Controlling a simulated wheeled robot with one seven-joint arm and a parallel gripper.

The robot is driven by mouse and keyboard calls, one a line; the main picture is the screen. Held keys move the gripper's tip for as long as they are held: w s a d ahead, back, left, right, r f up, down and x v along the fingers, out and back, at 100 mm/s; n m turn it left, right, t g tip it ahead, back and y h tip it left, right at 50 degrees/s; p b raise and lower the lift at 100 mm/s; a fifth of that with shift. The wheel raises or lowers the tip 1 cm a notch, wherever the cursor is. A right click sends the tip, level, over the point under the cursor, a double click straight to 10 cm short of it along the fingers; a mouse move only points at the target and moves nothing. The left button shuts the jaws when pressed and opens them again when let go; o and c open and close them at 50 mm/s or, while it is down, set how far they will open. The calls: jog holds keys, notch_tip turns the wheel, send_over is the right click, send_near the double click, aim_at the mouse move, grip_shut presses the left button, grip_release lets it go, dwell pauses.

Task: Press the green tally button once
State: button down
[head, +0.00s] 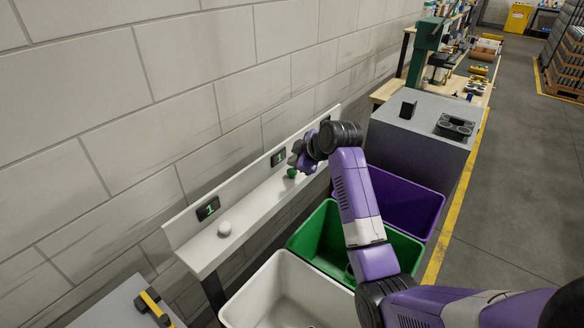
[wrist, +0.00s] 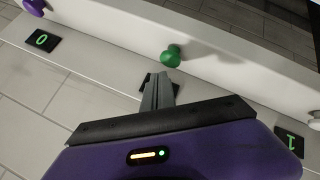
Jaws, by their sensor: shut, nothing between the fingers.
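The green tally button (head: 292,173) is a round knob on the pale wall shelf, below a small dark display (head: 278,157). It also shows in the wrist view (wrist: 172,54), upper middle, just beyond my fingertips. My gripper (head: 297,162) is at the green button, seen from the side in the head view. In the wrist view its fingers (wrist: 158,82) are together and empty, covering most of the display behind them. The fingertips look close to the button, with a small gap in the picture; I cannot tell the true distance.
A white button (head: 224,228) sits left on the shelf (head: 250,211), under a display reading 1 (head: 208,208). A purple button (wrist: 34,5) is beside a display reading 0 (wrist: 41,40). White (head: 251,300), green (head: 318,226) and purple (head: 424,205) bins stand below. Grey floor is open at right.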

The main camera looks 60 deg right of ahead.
aim_at(294, 172)
jog(key=shift+r, duration=0.1)
notch_tip(294, 172, up, 5)
jog(key=p, duration=0.4)
dwell(0.3)
dwell(0.9)
